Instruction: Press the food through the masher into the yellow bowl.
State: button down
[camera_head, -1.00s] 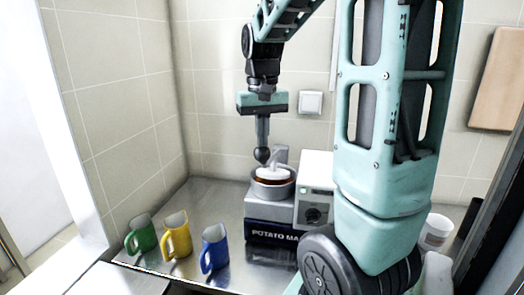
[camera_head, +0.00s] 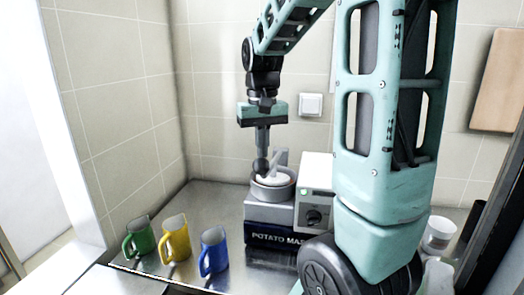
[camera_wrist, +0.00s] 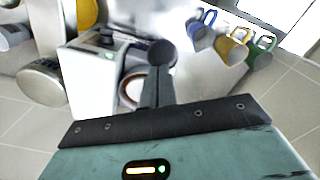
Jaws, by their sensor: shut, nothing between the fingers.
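The potato masher (camera_head: 275,238) is a grey machine with a dark blue front label. Its round grey hopper (camera_head: 270,192) holds a white pusher (camera_head: 275,180) sitting low inside the rim. My gripper (camera_head: 261,166) is shut and empty, pointing down over the hopper. Its tip is at the white pusher; whether it touches cannot be told. In the wrist view my gripper (camera_wrist: 161,55) hides part of the hopper, and the white pusher shows beside it (camera_wrist: 135,88). A yellow object (camera_wrist: 87,12), perhaps the yellow bowl, is cut off at the wrist view's top edge.
A green mug (camera_head: 139,239), a yellow mug (camera_head: 175,240) and a blue mug (camera_head: 213,252) stand left of the masher. A white box with a dark knob (camera_head: 316,192) adjoins it. A white tub (camera_head: 438,232) stands at right. The tiled wall is close behind.

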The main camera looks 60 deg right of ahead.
aim_at(262, 172)
jog(key=shift+f+b, duration=0.35)
jog(key=shift+f, duration=0.3)
jog(key=shift+f+b, duration=1.4)
jog(key=shift+f, duration=1.45)
dwell(4.5)
